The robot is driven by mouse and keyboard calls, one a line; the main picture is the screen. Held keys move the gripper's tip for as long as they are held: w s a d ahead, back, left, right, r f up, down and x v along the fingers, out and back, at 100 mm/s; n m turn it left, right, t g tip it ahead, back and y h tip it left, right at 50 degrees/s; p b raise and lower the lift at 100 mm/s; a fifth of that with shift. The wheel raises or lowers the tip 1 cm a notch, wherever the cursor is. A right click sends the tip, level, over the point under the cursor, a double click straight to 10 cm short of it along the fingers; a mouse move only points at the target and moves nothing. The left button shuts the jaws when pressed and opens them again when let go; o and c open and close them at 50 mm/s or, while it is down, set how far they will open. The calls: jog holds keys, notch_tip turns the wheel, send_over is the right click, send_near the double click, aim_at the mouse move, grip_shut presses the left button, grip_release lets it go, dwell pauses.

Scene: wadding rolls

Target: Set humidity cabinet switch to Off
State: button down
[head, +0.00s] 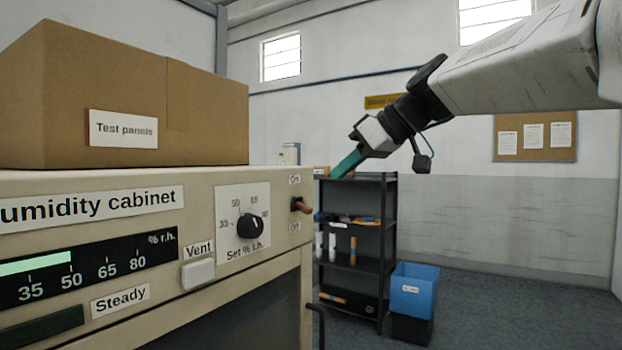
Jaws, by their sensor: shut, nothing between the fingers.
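The humidity cabinet (262,180) is cream-coloured and fills the left and lower left of the head view. Its switch (302,206) is a small brownish lever near the right edge of the front panel. An "On" label (295,180) is above it and an "Off" label (294,227) is below it. The lever sticks out to the right and slightly down in the picture; I cannot tell for sure which position it is in. My gripper (347,164), with teal fingers, is shut and empty. It appears up and right of the switch, apart from it.
A cardboard box (60,90) marked "Test panels" sits on the cabinet. A humidity knob (250,226) and a Vent button (198,273) are left of the switch. A dark shelf (388,230) and a blue bin (415,290) stand behind. Floor at the right is clear.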

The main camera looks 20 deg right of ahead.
jog(key=v, duration=0.3)
jog(key=shift+s+d+f, duration=0.15)
jog(key=shift+s+f, duration=0.1)
jog(key=shift+d, duration=0.15)
jog(key=s+a+f+m+g+h, duration=0.2)
jog(key=s+f+m+g+h, duration=0.1)
jog(key=s+f, duration=0.8)
jog(key=s+a+f+m+g+h, duration=0.2)
jog(key=s+f, duration=0.9)
jog(key=f, duration=1)
jog(key=shift+s+a+f+m+g+h, duration=0.25)
jog(key=shift+s+a+m+g+h, duration=0.25)
jog(key=shift+m+g, duration=0.55)
